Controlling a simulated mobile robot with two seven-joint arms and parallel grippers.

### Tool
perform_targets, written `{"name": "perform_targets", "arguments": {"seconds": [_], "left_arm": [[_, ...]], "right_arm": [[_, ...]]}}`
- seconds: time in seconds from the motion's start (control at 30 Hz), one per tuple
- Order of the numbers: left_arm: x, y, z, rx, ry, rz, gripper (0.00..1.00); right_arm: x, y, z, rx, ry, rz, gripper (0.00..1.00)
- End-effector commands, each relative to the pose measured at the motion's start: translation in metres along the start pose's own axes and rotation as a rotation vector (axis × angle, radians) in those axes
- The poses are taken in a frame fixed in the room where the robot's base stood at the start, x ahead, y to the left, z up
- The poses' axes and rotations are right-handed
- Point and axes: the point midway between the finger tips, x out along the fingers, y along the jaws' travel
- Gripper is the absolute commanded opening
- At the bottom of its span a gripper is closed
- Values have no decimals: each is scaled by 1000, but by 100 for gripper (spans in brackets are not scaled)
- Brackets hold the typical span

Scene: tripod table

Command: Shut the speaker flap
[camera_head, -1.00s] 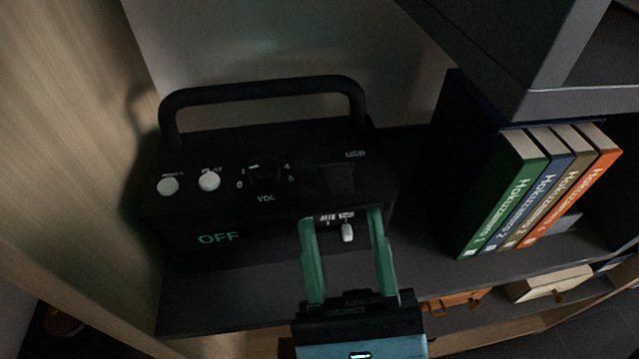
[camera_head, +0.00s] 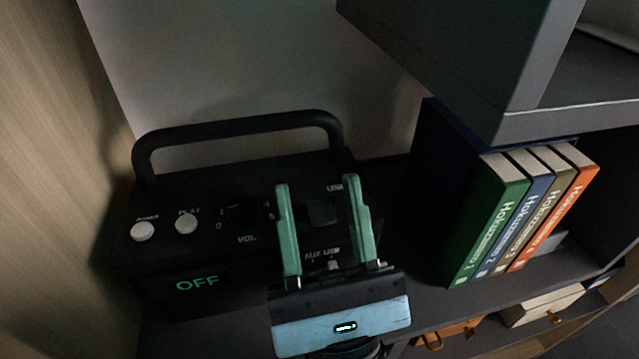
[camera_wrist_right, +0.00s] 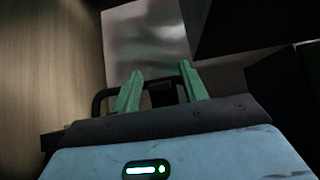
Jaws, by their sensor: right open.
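The black speaker (camera_head: 215,262) stands on the dark shelf with its handle (camera_head: 240,128) raised. Its front shows a green OFF. A dark square piece (camera_head: 321,213) sits near the USB label on its right top; it seems to be the flap, but its angle is hard to tell. My right gripper (camera_head: 320,183) is open, its green fingers on either side of this piece in the head view; contact cannot be told. In the right wrist view the open fingers (camera_wrist_right: 162,70) point toward the handle, with a dark shape (camera_wrist_right: 162,96) between them. My left gripper is not in view.
Several books (camera_head: 525,210) stand to the right of the speaker. A grey overhanging shelf block (camera_head: 470,70) is at the upper right. A wooden wall (camera_head: 50,170) is close on the left. Small drawers (camera_head: 540,305) are below the shelf at right.

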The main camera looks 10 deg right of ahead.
Motion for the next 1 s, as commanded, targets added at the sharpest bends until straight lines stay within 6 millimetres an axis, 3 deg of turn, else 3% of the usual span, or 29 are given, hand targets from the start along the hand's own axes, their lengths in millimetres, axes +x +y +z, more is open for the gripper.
{"name": "perform_targets", "arguments": {"seconds": [0.13, 0.43, 0.73, 1.0], "left_arm": [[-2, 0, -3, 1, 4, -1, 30], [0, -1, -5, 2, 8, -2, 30], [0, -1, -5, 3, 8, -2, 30], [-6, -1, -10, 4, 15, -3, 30]], "right_arm": [[12, 0, 0, -1, -1, 0, 44], [14, 0, 0, 0, 1, 0, 44], [13, 0, 0, 0, 1, 0, 8], [15, 0, 1, 0, 20, 0, 8]]}}
